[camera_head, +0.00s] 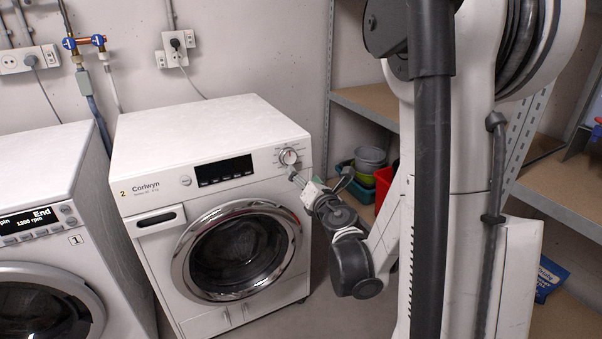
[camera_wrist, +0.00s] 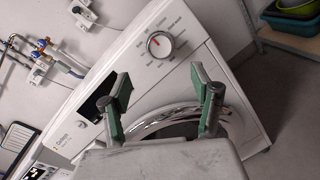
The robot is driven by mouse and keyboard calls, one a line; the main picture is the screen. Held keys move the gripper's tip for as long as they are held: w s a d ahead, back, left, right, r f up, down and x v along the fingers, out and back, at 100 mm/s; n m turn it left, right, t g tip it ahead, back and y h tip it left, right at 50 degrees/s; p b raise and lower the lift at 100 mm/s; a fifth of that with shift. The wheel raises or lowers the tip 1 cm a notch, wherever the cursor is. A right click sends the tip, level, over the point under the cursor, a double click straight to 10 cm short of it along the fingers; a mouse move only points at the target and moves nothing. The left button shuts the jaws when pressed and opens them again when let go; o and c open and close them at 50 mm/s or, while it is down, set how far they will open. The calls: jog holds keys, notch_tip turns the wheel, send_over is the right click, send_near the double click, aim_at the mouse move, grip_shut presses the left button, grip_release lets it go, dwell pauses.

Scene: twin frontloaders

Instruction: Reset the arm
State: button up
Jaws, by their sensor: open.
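My gripper (camera_head: 299,179) is in front of the right part of the white Corlwyn washer (camera_head: 217,133), labelled 2, close below its program dial (camera_head: 289,157). In the wrist view, the two green-padded fingers of my gripper (camera_wrist: 162,110) stand apart with nothing between them. The dial (camera_wrist: 159,44) shows beyond the fingertips in that view, apart from them, with a red mark on its face. The washer's round door (camera_head: 238,250) looks closed. My arm comes from the right and reaches left toward the washer's front.
A second washer (camera_head: 38,225), labelled 1, stands at the left with "End" on its display. Pipes and sockets (camera_head: 179,40) are on the back wall. Some floor is free right of the washer.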

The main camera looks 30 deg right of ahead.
dwell(0.5)
jog(key=s+a+r+m+g+h, duration=0.1)
jog(key=s+r+m+h, duration=0.1)
jog(key=s+r+m, duration=0.45)
jog(key=s+a+r+m+g+h, duration=0.1)
jog(key=r+m+g+h, duration=0.15)
jog(key=m, duration=0.75)
jog(key=s+a+f+m+g+y, duration=0.3)
jog(key=s+a+m+y, duration=0.15)
jog(key=s+a, duration=0.45)
jog(key=s+a+f+m+g+y, duration=0.3)
jog(key=s+a+m, duration=0.3)
jog(key=s+a, duration=0.25)
notch_tip(320, 180, up, 15)
jog(key=p, duration=1.5)
jog(key=shift+s+d+r+p, duration=0.2)
jog(key=shift+d+p, duration=0.1)
jog(key=shift+p, duration=0.1)
